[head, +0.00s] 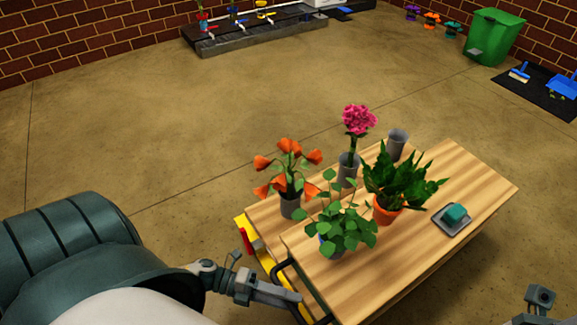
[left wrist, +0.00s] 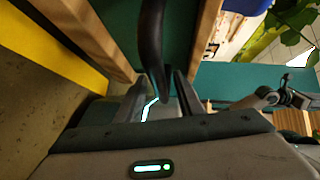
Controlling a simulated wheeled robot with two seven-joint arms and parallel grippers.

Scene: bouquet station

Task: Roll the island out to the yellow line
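The island (head: 440,195) is a wood-topped unit at the lower right, with a teal side in the left wrist view (left wrist: 240,82). A black bar handle (head: 285,270) curves out from its near left end. My left gripper (head: 290,298) is at this handle. In the left wrist view its fingers (left wrist: 160,98) stand apart on either side of the dark bar (left wrist: 153,40), with gaps showing. A yellow strip (head: 268,268) runs along the island's left end; I cannot tell whether it is the floor line. Part of my right arm shows at the lower right; its fingertips are unclear.
On the island stand an orange-flower pot (head: 290,208), a pink flower vase (head: 348,168), leafy plants, an empty grey cup (head: 398,142) and a teal block (head: 455,214) on a tray. A red lever (head: 246,240) is beside the yellow strip. Open floor (head: 180,120) lies beyond; a green bin (head: 494,38) is far right.

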